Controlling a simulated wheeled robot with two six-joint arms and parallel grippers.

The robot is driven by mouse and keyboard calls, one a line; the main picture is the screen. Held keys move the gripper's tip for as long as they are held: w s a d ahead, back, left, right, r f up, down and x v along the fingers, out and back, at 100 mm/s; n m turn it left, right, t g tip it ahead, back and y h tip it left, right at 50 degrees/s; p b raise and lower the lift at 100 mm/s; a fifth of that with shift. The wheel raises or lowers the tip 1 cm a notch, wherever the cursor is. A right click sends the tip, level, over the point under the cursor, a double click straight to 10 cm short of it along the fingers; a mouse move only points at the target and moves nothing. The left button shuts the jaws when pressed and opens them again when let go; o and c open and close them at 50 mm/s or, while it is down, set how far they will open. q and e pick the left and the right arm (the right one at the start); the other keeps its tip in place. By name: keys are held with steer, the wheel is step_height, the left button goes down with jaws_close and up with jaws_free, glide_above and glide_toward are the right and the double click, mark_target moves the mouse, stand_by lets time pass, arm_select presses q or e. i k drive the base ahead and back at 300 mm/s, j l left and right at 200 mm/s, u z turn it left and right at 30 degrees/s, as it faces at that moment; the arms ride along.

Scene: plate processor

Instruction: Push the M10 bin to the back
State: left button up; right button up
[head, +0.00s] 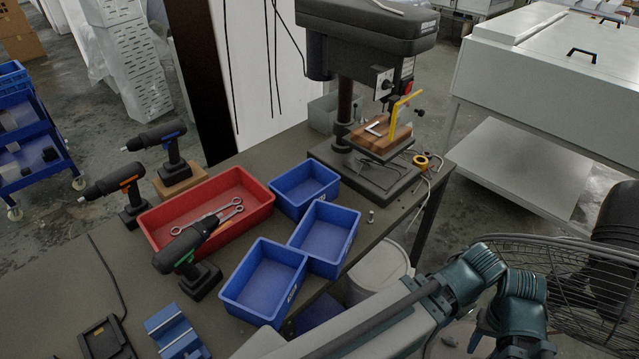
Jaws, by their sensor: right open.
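Three empty blue bins stand on the dark workbench: a back one (304,188), a middle one (325,236) and a front one (263,281). The middle and front bins sit close to the bench's right edge. Each carries a small label, too small to read, so I cannot tell which is the M10 bin. My right gripper (524,347) is open at the bottom edge, partly cut off, right of the bench and well apart from the bins. My left gripper is not in view.
A red tray (158,226) with wrenches stands left of the bins. A cordless drill (187,258) stands left of the front bin. A drill press (367,171) stands at the back. A wire-mesh fan (590,290) is at the right.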

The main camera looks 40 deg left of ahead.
mark_target(294, 190)
steer(key=i+u, duration=0.2)
steer(key=u, duration=0.9)
